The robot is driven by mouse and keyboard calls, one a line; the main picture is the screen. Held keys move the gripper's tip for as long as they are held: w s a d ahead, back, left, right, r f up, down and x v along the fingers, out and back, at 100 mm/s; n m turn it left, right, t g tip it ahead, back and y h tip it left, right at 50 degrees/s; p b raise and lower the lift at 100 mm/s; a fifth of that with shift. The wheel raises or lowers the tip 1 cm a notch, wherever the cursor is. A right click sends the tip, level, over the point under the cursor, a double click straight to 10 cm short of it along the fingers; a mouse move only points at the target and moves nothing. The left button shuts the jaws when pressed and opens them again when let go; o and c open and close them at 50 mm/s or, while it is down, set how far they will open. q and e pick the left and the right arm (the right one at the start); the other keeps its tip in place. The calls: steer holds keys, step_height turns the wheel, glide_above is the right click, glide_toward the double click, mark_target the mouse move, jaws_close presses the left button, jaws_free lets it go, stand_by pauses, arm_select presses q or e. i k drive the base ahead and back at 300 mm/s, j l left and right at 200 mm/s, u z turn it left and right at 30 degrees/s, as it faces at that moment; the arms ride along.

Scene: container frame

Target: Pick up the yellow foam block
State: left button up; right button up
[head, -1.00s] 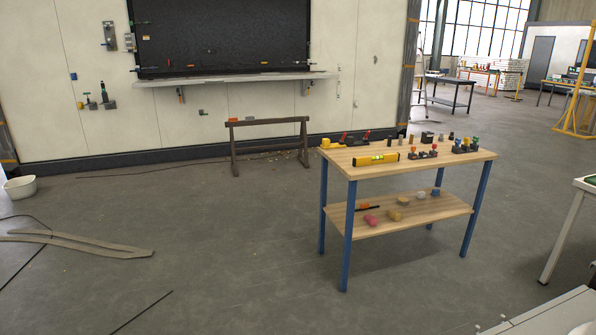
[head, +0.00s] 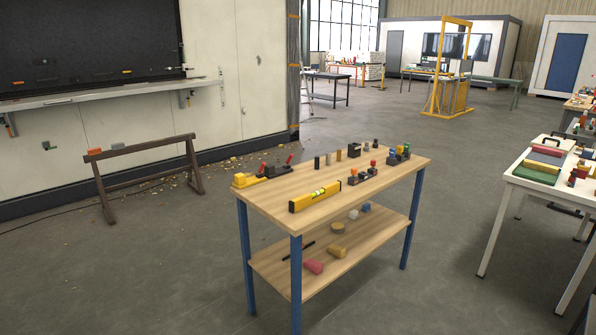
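Several small blocks lie on the lower shelf (head: 285,262) of the wooden table with blue legs. A dull yellow block (head: 337,252) lies near the shelf's front, beside a pink block (head: 313,267). A rounder yellowish piece (head: 337,228) lies behind it. I cannot tell from here which of the two is the yellow foam block. Neither of my grippers is in view.
A yellow spirit level (head: 315,197) and several small tools stand on the tabletop (head: 270,200). A wooden trestle (head: 145,165) stands at left. A white table (head: 520,178) with coloured things stands at right. The floor between the tables is clear.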

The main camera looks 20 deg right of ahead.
mark_target(542, 166)
steer(key=i+l+z, duration=0.3)
steer(key=z, duration=0.2)
steer(key=i+z, duration=0.95)
steer(key=i+j+z, duration=0.25)
steer(key=i+z, duration=0.2)
steer(key=i+l, duration=0.15)
steer(key=i, duration=0.65)
steer(key=i+l, duration=0.2)
steer(key=i, duration=0.55)
steer(key=i+l, duration=0.15)
steer(key=i, duration=0.65)
steer(key=i+l+u, duration=0.3)
steer(key=i+l, duration=0.35)
steer(key=i, duration=0.2)
steer(key=i+l+u, duration=0.25)
steer(key=i+l, duration=0.55)
